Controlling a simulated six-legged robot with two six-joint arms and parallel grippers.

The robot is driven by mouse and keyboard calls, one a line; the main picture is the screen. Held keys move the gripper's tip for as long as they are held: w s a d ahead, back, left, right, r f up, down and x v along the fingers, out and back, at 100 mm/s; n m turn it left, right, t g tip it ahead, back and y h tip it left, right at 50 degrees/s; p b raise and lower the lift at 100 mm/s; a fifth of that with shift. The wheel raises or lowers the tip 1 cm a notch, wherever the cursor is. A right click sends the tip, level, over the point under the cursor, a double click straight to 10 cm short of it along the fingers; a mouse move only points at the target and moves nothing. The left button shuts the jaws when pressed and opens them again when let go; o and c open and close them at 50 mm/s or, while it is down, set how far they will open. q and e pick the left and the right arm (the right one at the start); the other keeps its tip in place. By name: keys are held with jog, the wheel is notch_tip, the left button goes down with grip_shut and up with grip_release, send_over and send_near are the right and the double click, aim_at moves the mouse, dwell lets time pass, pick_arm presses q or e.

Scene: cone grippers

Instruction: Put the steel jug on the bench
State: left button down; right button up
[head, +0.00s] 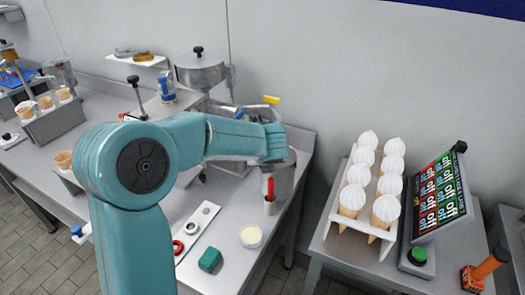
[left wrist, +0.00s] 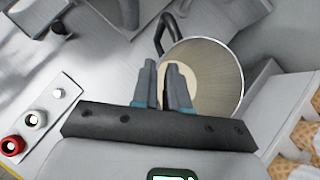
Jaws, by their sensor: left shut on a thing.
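The steel jug (head: 284,181) is a grey cylinder by the right end of the steel bench (head: 228,262), partly hidden by my left arm. In the left wrist view the jug (left wrist: 228,75) is seen from above, with a round rim, pale cream inside and a dark curved handle. My left gripper (left wrist: 161,66) is shut on the jug, its fingers at the rim near the handle. I cannot tell whether the jug's base touches the bench. My right gripper is not in view.
A cream-filled tub (head: 251,237), a green block (head: 210,260) and a knob panel (head: 198,230) stand on the front bench. A side table to the right holds a cone rack (head: 345,222) and a screen (head: 438,195).

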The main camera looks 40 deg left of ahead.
pick_arm(q)
jog(key=w+a+p, duration=0.1)
jog(key=a, duration=0.1)
jog(key=w+a+p, duration=0.1)
jog(key=w+a, duration=0.1)
jog(key=w+a+p, duration=0.1)
jog(key=w+a, duration=0.1)
jog(key=shift+w+f, duration=0.15)
jog(key=shift+f, duration=0.9)
jog(key=c, duration=1.1)
grip_release()
jog(key=shift+w+a+f, duration=0.15)
jog(key=shift+f, duration=0.1)
jog(key=v, duration=1.2)
jog(key=shift+r, duration=0.25)
jog(key=shift+f, duration=0.1)
